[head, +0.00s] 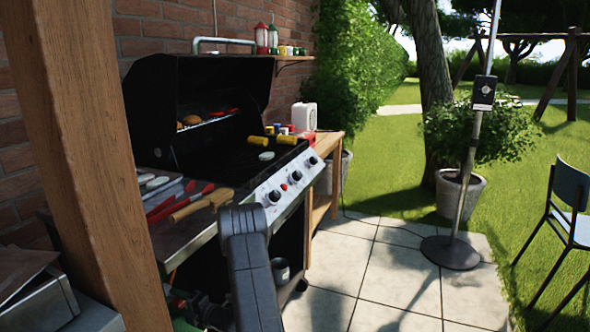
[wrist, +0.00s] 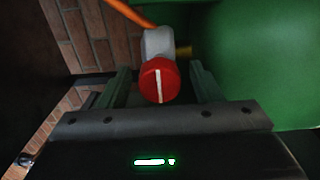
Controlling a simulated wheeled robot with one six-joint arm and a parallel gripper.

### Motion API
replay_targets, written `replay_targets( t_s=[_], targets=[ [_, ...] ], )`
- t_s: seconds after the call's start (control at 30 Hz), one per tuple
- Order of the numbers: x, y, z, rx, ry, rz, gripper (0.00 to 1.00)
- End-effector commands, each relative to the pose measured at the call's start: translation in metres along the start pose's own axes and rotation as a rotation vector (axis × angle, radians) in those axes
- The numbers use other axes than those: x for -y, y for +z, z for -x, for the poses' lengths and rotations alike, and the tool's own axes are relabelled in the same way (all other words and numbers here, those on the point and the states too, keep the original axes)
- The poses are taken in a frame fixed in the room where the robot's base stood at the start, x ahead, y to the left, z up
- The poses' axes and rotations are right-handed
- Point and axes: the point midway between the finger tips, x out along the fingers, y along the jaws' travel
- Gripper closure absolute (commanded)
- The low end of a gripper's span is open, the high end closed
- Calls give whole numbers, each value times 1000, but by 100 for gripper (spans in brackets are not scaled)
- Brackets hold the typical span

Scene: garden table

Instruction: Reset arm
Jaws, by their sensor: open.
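My gripper (wrist: 160,73) is open in the wrist view, with one finger on each side of a red valve knob (wrist: 160,88). The knob has a white line on its face, close to upright in the picture. I cannot tell whether the fingers touch it; gaps show on both sides. Behind the knob is a grey valve body (wrist: 158,42) with an orange hose (wrist: 128,12) on it. A green gas cylinder (wrist: 262,65) fills the right side. In the head view my arm (head: 250,270) reaches down in front of the grill, and the knob cannot be made out.
The black grill (head: 285,195) stands open, with corn and other food on it. Tongs (head: 178,200) and a wooden-handled tool (head: 200,205) lie on its side shelf. A wooden post (head: 85,150) stands close on the left. Paving (head: 380,265) to the right is clear up to a lamp base (head: 450,252).

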Motion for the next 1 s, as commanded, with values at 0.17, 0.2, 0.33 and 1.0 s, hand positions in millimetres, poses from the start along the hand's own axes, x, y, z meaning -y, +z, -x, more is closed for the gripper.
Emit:
replay_targets(
  t_s=[0.17,0.2,0.33,1.0],
  targets=[
    [0,0,1,0,0,0,42],
    [0,0,2,0,0,0,42],
    [0,1,11,1,-2,-4,42],
    [0,1,135,4,-2,-7,42]
  ],
)
